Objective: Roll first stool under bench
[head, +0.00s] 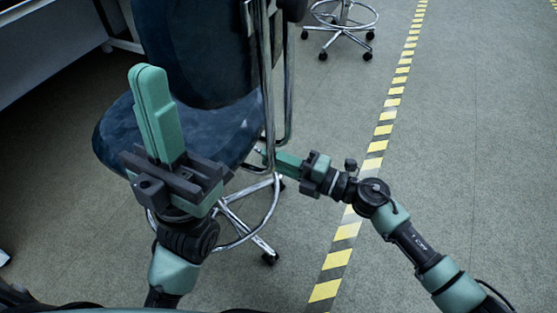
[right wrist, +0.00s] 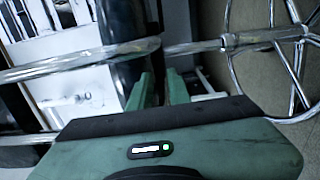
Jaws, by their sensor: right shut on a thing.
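The first stool has a dark blue seat (head: 235,125), a dark backrest and a chrome frame with a foot ring and castors. It stands upright, left of centre in the head view. My right gripper (head: 264,155) is shut on a chrome tube of the stool's frame at its right side. In the right wrist view its green fingers (right wrist: 160,88) meet the chrome tube (right wrist: 85,62). My left gripper (head: 152,108) is in front of the seat, fingers together, pointing up and empty. The bench (head: 50,48) is at the upper left, only partly in view.
Another stool's chrome base (head: 343,25) stands at the top, right of centre. Grey floor lies clear right of the stripe and between the stool and the bench.

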